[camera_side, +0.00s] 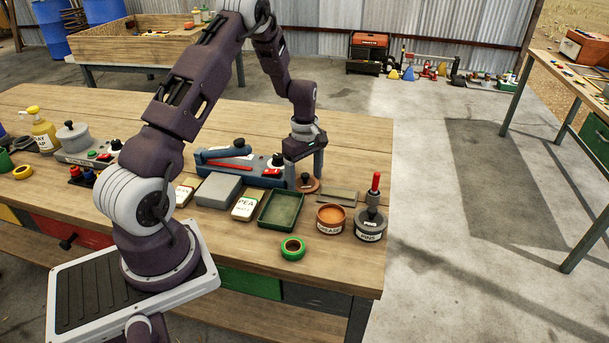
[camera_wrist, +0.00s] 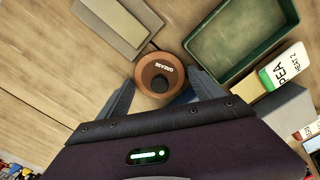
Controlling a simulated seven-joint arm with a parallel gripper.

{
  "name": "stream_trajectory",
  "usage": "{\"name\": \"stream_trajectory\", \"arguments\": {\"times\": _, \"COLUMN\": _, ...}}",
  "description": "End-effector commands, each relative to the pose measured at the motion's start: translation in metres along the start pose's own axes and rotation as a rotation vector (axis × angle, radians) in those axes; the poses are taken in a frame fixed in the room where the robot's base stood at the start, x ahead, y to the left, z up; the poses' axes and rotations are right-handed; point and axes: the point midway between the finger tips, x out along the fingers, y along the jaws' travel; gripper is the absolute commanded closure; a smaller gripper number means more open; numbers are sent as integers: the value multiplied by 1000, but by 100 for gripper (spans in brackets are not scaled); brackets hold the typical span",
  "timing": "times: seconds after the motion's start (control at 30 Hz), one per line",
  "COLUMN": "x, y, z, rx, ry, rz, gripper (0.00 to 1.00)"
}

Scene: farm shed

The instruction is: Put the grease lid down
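The grease lid (camera_side: 309,187) is a round brown disc with a dark knob. It appears to lie flat on the wooden bench, right of the blue tool tray. In the wrist view the lid (camera_wrist: 172,61) shows its GREASE label. My gripper (camera_side: 304,180) points down over it; in the wrist view my gripper (camera_wrist: 161,83) has its fingers wide apart, either side of the knob with gaps between. Whether a finger touches the lid's rim is hard to see. The open grease tin (camera_side: 330,218), orange inside, stands nearer the front edge.
A green tray (camera_side: 282,210) stands left of the tin, and a flat grey-tan plate (camera_side: 338,196) lies behind the tin. A dark grey tin (camera_side: 371,227) with a red-handled tool is at right. A green tape roll (camera_side: 292,249) lies in front. The blue tray (camera_side: 236,173) is close left of my gripper.

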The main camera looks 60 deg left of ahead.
Motion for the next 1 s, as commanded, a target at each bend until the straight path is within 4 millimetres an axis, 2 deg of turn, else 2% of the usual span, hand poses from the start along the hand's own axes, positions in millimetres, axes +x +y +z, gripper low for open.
{"name": "stream_trajectory", "arguments": {"times": 0.17, "x": -1, "y": 0, "z": 0, "rx": 0, "ry": 1, "rz": -1, "gripper": 22}}
{"name": "stream_trajectory", "arguments": {"times": 0.27, "x": -10, "y": 0, "z": -1, "rx": 1, "ry": 2, "rz": 1, "gripper": 22}}
{"name": "stream_trajectory", "arguments": {"times": 0.6, "x": -98, "y": 0, "z": 0, "rx": 1, "ry": 2, "rz": 3, "gripper": 22}}
{"name": "stream_trajectory", "arguments": {"times": 0.8, "x": -125, "y": -1, "z": 2, "rx": 12, "ry": 1, "rz": 4, "gripper": 22}}
{"name": "stream_trajectory", "arguments": {"times": 0.87, "x": -141, "y": -4, "z": 12, "rx": 64, "ry": 0, "rz": 24, "gripper": 22}}
{"name": "stream_trajectory", "arguments": {"times": 0.97, "x": -190, "y": -25, "z": 52, "rx": 281, "ry": 4, "rz": 94, "gripper": 22}}
{"name": "stream_trajectory", "arguments": {"times": 1.0, "x": -213, "y": -41, "z": 73, "rx": 408, "ry": 10, "rz": 131, "gripper": 22}}
